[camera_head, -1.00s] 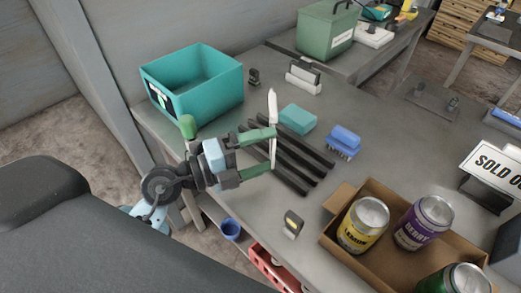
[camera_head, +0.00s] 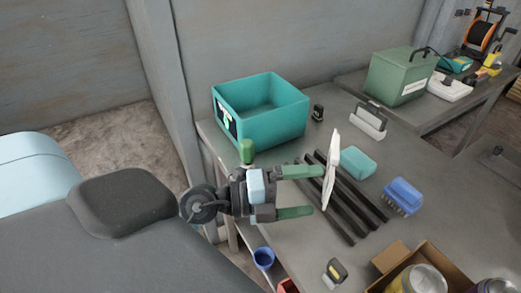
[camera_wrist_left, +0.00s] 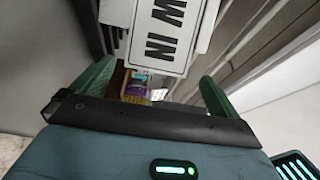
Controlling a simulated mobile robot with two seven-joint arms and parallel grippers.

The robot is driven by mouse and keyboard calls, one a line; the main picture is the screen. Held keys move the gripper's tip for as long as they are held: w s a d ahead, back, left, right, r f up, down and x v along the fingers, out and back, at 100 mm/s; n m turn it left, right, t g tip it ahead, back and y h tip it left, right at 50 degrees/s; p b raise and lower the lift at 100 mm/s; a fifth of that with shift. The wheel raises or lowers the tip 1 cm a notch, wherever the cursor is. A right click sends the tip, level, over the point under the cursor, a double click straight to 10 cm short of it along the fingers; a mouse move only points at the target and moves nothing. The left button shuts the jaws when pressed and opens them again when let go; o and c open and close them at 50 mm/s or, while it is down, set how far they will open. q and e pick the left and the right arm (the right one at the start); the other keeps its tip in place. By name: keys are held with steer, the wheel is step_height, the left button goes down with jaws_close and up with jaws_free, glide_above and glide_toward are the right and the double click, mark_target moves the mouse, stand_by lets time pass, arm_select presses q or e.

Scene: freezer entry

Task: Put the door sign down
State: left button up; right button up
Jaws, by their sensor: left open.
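The door sign (camera_head: 332,165) is a thin white plate, seen almost edge-on and upright over the dark slats (camera_head: 350,222). In the left wrist view the sign (camera_wrist_left: 164,38) shows black letters "W IN" past my fingers. My left gripper (camera_head: 315,191) is open just left of the sign. Its upper green fingertip is at or very near the plate, and its lower one sits a little short of it. Whether the sign's lower edge touches the slats cannot be told. My right gripper is not in view.
A teal bin (camera_head: 285,130) stands behind the gripper. A teal block (camera_head: 358,162), a blue brush (camera_head: 403,196) and a white-based holder (camera_head: 368,121) lie to the right. A cardboard box (camera_head: 392,258) with cans is at the front right. A blue cup (camera_head: 263,258) sits below.

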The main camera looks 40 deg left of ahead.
arm_select(q)
steer(key=b+v, duration=0.2)
steer(key=v, duration=0.7)
steer(key=shift+s+a, duration=0.2)
steer(key=shift+s, duration=0.05)
